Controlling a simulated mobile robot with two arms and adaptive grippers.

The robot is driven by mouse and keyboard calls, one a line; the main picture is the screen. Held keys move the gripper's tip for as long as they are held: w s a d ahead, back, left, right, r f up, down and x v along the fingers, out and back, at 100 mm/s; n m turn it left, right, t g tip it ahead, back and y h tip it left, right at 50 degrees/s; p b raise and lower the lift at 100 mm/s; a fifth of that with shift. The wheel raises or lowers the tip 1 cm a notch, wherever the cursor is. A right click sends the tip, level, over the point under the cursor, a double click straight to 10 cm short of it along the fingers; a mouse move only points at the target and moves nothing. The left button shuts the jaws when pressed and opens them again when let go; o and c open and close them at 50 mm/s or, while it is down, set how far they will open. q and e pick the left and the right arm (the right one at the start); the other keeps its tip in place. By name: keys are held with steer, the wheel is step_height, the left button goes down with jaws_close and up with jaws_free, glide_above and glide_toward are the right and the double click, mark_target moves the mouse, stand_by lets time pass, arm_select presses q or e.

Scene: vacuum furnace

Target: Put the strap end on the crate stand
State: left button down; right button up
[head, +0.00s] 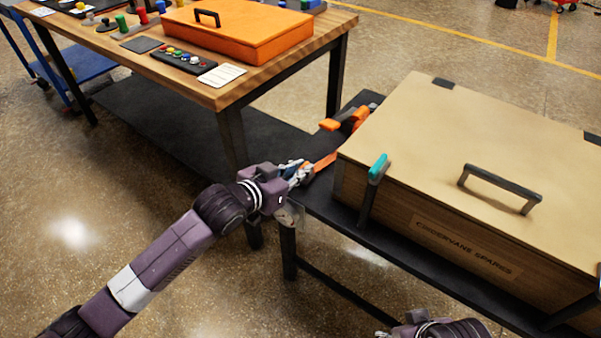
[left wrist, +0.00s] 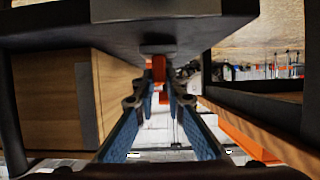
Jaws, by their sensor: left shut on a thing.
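My left gripper (head: 300,172) is at the near left corner of the dark crate stand (head: 399,245), beside the wooden crate. It is shut on the orange strap end (head: 324,162). In the left wrist view, the orange strap end (left wrist: 158,69) shows between the blue-padded fingers of the left gripper (left wrist: 159,97), close to a dark surface above. I cannot tell whether the strap end touches the stand. Part of my right arm shows at the bottom edge of the head view; its fingers are not clear.
The crate (head: 440,140) has a black lid handle (head: 498,190) and a teal-topped lever (head: 377,170) at its front. An orange strap fitting (head: 350,120) lies behind its left side. A wooden workbench (head: 205,92) with an orange case (head: 240,30) stands behind left.

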arm_select(q)
steer(key=shift+f, duration=0.3)
arm_select(e)
steer(key=shift+s+r, duration=0.1)
steer(key=shift+r, duration=0.2)
arm_select(q)
steer(key=c, duration=2)
jaws_free()
